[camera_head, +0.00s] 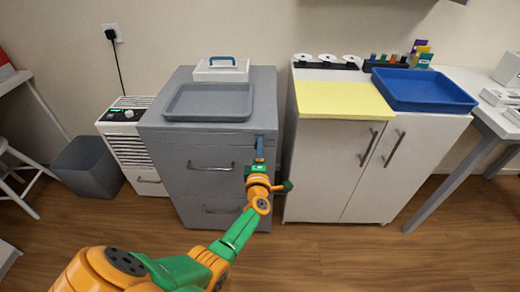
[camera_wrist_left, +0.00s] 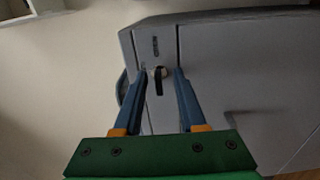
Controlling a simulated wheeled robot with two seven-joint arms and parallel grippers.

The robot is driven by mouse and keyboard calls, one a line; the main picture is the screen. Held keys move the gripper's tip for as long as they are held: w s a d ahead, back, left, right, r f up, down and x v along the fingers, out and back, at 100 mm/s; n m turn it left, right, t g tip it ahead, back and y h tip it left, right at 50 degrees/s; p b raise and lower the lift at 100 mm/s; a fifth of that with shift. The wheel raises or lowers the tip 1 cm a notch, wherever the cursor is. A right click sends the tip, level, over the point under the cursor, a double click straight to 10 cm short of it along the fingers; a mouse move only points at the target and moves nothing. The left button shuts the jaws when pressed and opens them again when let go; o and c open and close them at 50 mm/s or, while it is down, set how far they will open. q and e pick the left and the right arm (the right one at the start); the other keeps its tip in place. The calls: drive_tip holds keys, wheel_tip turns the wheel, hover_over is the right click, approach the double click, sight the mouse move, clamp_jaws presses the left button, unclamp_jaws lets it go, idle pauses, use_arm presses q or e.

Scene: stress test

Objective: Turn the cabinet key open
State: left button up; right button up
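The grey drawer cabinet (camera_head: 160,133) stands in the middle of the head view, and its grey face (camera_wrist_left: 240,75) fills much of the left wrist view. A small dark key (camera_wrist_left: 158,82) sits in a round lock on that face, near its upper part. My left gripper (camera_head: 259,146) is at the cabinet's upper right front. In the left wrist view its two blue fingers (camera_wrist_left: 160,76) are apart, one on each side of the key, with gaps between. In the head view the key is hidden or too small to tell. My right gripper is not in view.
A grey tray (camera_head: 208,117) and a white box with a blue handle (camera_head: 221,75) are on the cabinet. A white two-door cabinet (camera_head: 325,165) stands close on the right, with a blue tray (camera_head: 440,104) on top. A grey bin (camera_head: 88,168) stands left.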

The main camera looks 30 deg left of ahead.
use_arm(q)
drive_tip(key=shift+r, duration=0.1)
drive_tip(key=p+v, duration=0.2)
drive_tip(key=v, duration=0.5)
